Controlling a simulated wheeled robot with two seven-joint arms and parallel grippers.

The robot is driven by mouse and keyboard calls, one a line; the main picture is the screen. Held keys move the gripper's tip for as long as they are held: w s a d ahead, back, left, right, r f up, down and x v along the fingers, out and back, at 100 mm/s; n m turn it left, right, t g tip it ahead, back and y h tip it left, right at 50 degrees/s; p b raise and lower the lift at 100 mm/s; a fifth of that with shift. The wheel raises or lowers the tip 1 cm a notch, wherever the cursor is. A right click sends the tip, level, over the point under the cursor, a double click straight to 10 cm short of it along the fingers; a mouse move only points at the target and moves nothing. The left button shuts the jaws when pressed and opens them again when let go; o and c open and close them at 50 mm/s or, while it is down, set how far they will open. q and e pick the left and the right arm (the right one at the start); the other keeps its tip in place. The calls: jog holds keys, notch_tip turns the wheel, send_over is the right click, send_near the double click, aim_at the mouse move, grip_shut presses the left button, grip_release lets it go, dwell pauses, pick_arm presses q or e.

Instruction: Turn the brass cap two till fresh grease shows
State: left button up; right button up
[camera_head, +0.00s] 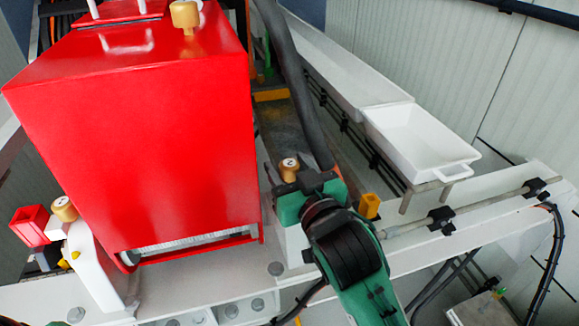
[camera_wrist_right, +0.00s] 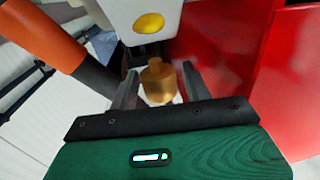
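The brass cap two (camera_head: 289,165), marked with a 2 on top, stands beside the right side of the red housing in the head view. In the right wrist view the brass cap (camera_wrist_right: 158,84) is upright between the two grey fingers of my right gripper (camera_wrist_right: 160,72). A narrow gap shows on each side of it, so the gripper is open around it. In the head view my right gripper (camera_head: 304,178) is at the cap and its fingers are partly hidden. No fresh grease is visible. My left gripper is not in view.
A red housing (camera_head: 140,140) fills the left. Other brass caps sit on its top (camera_head: 185,16) and at lower left (camera_head: 64,208). A dark hose (camera_head: 296,85) runs close behind my right gripper. A white tray (camera_head: 418,143) lies to the right.

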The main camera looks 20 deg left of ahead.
dwell(0.3)
jog(key=shift+p+v, duration=2.35)
jog(key=shift+v, duration=4.55)
